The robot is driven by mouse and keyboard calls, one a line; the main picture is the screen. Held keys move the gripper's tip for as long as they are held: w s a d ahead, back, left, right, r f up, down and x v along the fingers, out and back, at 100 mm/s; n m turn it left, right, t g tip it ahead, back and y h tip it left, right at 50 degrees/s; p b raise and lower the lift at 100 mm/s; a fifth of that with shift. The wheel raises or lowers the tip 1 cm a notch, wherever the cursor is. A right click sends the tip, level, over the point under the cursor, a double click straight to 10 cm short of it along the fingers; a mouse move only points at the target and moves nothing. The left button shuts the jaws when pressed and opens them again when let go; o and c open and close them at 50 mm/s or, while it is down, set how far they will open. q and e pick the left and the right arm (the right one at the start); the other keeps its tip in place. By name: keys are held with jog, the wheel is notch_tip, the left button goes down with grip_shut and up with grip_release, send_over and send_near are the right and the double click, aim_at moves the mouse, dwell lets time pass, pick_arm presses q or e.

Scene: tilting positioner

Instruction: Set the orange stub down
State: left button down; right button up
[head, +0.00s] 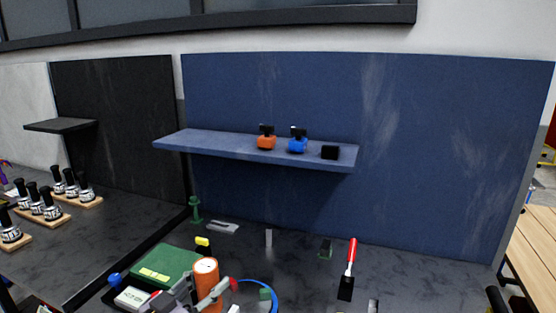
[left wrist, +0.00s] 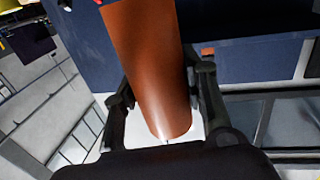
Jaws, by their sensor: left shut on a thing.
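The orange stub (head: 206,272) is an upright-looking orange cylinder with a pale top, at the lower middle-left of the head view. My left gripper (head: 204,294) is shut on it, with fingers on either side. In the left wrist view the stub (left wrist: 150,75) runs tilted between the two fingers (left wrist: 165,95). The stub's lower end is cut off by the frame in the head view, so I cannot tell whether it touches anything.
A green case (head: 167,266) and a white meter (head: 132,298) lie left of the stub. A blue ring (head: 275,292) and a red-handled scraper (head: 349,266) lie right. A blue shelf (head: 210,147) bears small orange and blue things. Dark bench shows between the scattered items.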

pick_arm(q)
jog(key=s+d+f+n+t+y+b, duration=0.1)
jog(key=s+d+f+n+y+b, duration=0.15)
jog(key=s+f, duration=0.7)
jog(key=s+a+f+n+t+y+b, duration=0.1)
jog(key=s+a+f+n+y+b, duration=0.1)
jog(key=s+a+n+y, duration=0.2)
jog(key=s+a+y, duration=0.3)
jog(key=s, duration=0.3)
jog(key=shift+a+t, duration=0.3)
jog(key=shift+t, duration=0.1)
jog(key=shift+d, duration=0.1)
